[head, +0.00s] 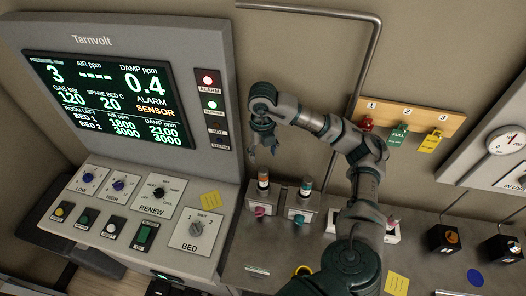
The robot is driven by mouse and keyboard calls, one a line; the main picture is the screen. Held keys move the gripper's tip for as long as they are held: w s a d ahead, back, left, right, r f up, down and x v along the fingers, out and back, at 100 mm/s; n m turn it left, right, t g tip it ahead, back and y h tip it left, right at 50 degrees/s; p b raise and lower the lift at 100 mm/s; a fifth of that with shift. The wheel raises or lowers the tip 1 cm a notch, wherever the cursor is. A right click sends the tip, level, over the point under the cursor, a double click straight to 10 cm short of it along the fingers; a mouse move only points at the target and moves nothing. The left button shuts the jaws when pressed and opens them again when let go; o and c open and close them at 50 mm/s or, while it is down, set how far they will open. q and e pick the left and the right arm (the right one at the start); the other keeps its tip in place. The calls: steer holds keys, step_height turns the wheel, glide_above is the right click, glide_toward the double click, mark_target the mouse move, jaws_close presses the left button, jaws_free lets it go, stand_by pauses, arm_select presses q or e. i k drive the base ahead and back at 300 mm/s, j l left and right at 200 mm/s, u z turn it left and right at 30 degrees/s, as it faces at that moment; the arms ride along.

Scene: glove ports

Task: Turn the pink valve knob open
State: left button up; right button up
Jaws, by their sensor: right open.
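A small pink knob (262,211) sits on the front of the left grey valve box, below a stacked indicator with orange and white bands. It faces me, and its exact turn position is too small to tell. My right gripper (262,149) is open and empty, with its fingers pointing down. In the picture it is above the pink knob and apart from it, in front of the wall beside the console. My left gripper is not in view.
A similar box with a teal knob (298,219) stands just right of the pink one. My right arm partly hides another box with a red knob (391,223). The console (215,262) borders the left. A grey pipe (367,70) and tag board (448,119) are on the wall.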

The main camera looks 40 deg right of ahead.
mark_target(259, 211)
steer(key=k+j, duration=0.55)
steer(key=j, duration=0.15)
steer(key=k+j, duration=0.6)
steer(key=j, duration=0.15)
